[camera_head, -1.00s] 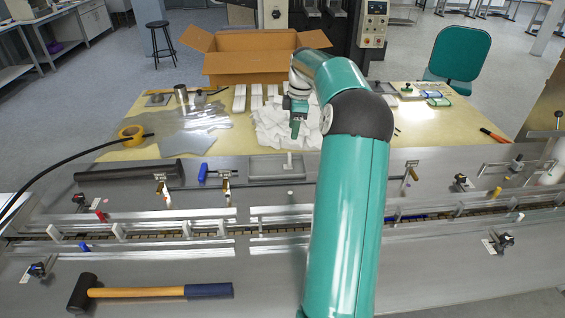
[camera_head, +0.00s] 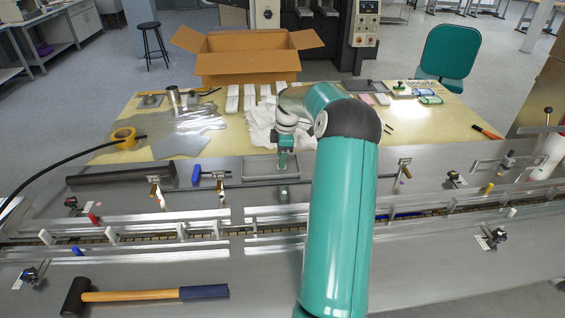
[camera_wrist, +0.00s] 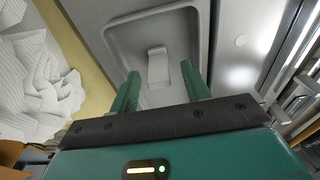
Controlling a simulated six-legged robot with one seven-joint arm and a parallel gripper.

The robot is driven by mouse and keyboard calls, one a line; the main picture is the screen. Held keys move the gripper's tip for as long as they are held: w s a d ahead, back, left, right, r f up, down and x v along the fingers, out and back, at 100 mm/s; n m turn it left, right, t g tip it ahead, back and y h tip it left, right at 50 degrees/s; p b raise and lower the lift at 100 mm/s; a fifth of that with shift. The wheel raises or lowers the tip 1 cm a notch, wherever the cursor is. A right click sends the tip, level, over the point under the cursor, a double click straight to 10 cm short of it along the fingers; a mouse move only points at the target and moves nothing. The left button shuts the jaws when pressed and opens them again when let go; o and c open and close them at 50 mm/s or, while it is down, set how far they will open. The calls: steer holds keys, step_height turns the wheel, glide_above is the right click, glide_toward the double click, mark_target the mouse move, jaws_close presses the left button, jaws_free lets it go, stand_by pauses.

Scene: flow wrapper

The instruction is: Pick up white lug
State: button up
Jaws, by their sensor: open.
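The white lug (camera_wrist: 157,66) lies in a shallow grey tray (camera_wrist: 203,30) in the wrist view, a small pale bent piece. It shows between my fingertips, apart from both fingers. My gripper (camera_wrist: 160,70) is open and empty, pointing down at the tray. In the head view my gripper (camera_head: 283,164) is over the grey tray (camera_head: 257,171), and it hides the lug there. How far the fingertips are above the tray floor is hard to tell.
Crumpled white sheets (camera_wrist: 35,80) lie beside the tray. A blue-handled tool (camera_head: 205,176) lies left of the tray. A black-headed mallet (camera_head: 150,294) lies in front. An open cardboard box (camera_head: 245,68) stands behind.

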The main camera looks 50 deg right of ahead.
steer(key=shift+f, duration=0.95)
jaws_close()
steer(key=shift+r, duration=0.1)
steer(key=shift+r, duration=0.55)
step_height(320, 180, up, 2)
steer(key=shift+r, duration=0.15)
steer(key=s+a+r, duration=0.9)
steer(key=s+a, duration=0.1)
steer(key=shift+r, duration=0.25)
